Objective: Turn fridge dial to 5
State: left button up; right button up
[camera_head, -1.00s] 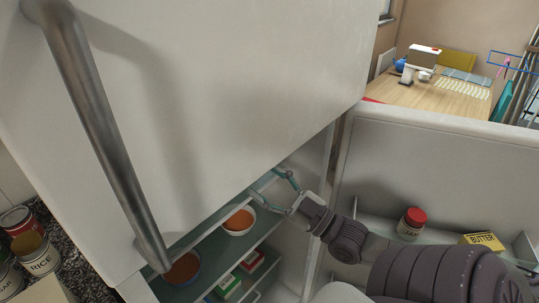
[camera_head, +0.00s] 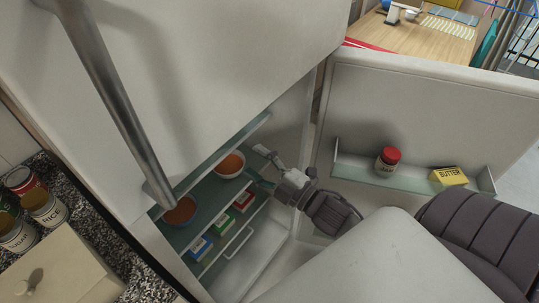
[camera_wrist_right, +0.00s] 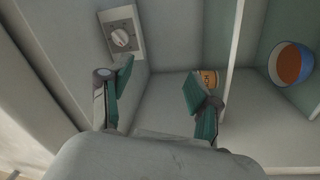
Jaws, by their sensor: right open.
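The fridge dial (camera_wrist_right: 121,37) is a round knob on a light plate on the fridge's inner wall, at the upper left of the right wrist view. Its numbers are too small to read. The dial does not show in the head view. My right gripper (camera_wrist_right: 158,88) is open and empty, with its left finger just below the dial plate, apart from the knob as far as I can tell. In the head view, the right gripper (camera_head: 262,168) is inside the open fridge compartment beside the shelves, partly hidden. My left gripper is not in view.
Fridge shelves (camera_head: 205,212) hold an orange-filled bowl (camera_head: 230,164), a blue bowl (camera_head: 180,211) and small cartons (camera_head: 243,201). The open door (camera_head: 430,115) carries a red-lidded jar (camera_head: 388,160) and butter (camera_head: 449,177). A metal handle (camera_head: 112,95) crosses the upper left. Cans stand left.

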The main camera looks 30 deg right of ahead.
jog(key=shift+f, duration=0.1)
dwell(0.5)
jog(key=s+d+f+m+g+h, duration=0.2)
jog(key=f+m, duration=0.1)
jog(key=f, duration=0.8)
jog(key=s+d+f+m+g+h, duration=0.1)
jog(key=s+f+m+g+h, duration=0.15)
jog(key=f, duration=0.85)
jog(key=s+d+f+m+g+h, duration=0.1)
jog(key=s+d+f+m+g, duration=0.15)
jog(key=f, duration=0.85)
jog(key=s+a+f+m+g, duration=0.3)
jog(key=s+f+g, duration=0.2)
jog(key=s+f, duration=0.6)
jog(key=s+a+f+m+g, duration=0.3)
jog(key=s+f, duration=0.8)
jog(key=s, duration=0.8)
jog(key=shift+g+b, duration=0.45)
jog(key=shift+g, duration=0.75)
jog(key=shift+a+h, duration=0.1)
jog(key=shift+h, duration=0.15)
